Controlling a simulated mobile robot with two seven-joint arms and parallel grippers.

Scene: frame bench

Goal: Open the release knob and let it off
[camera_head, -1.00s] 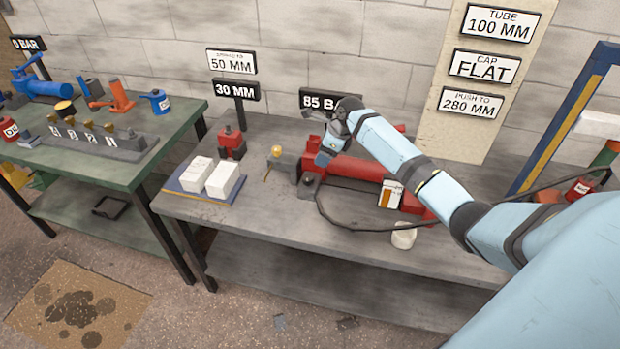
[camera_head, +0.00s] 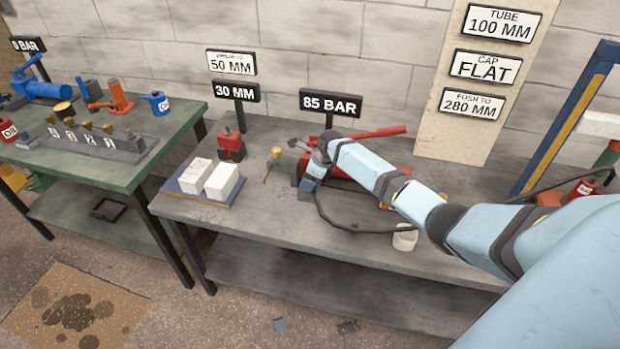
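The red hand pump (camera_head: 366,168) lies on the grey bench with its red lever (camera_head: 378,133) angled up to the right. My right gripper (camera_head: 298,145) is low at the pump's left end, beside the grey end block (camera_head: 306,190). My arm covers much of the pump body. I cannot make out the release knob; it may be hidden behind my gripper or wrist. The dark fingers are too small to tell whether they are apart or closed on something. The sign behind the pump reads 85 BAR (camera_head: 330,103). My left gripper is out of view.
A small brass-topped piece (camera_head: 276,153) stands just left of my gripper. A red jack (camera_head: 231,145) and white blocks (camera_head: 222,182) on a blue-edged board are further left. A black hose (camera_head: 350,226) and white cup (camera_head: 405,237) lie in front.

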